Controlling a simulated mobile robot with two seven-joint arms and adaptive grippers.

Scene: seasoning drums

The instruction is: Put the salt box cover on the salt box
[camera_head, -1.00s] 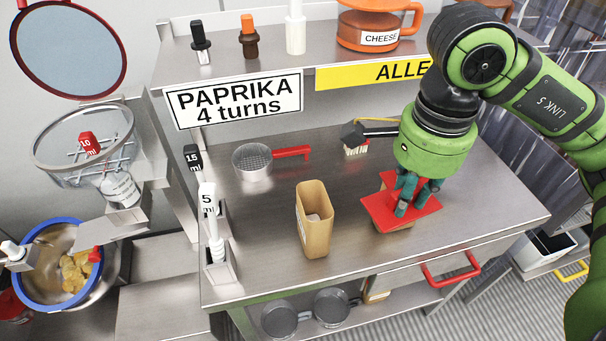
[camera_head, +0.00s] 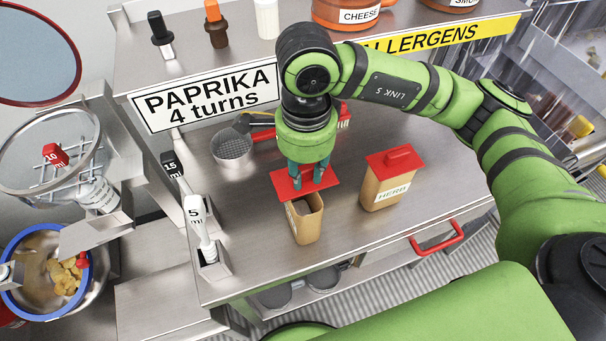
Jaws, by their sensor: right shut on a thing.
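My right gripper (camera_head: 306,180) is shut on a red cover (camera_head: 287,184) and holds it roughly level. The salt box, an open tan box (camera_head: 306,226) whose label is not readable here, stands upright on the steel counter just below and in front of the cover. The cover overlaps the back of the box's opening in the picture, while the front of the opening is uncovered. I cannot tell whether cover and box touch. My left gripper is not in view.
A tan HERB box (camera_head: 386,190) with its own red cover (camera_head: 396,161) stands to the right. A strainer (camera_head: 233,146) lies behind left, and a 5 ml spoon (camera_head: 200,230) stands in a holder at the left edge. The steel counter (camera_head: 352,245) is clear in front.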

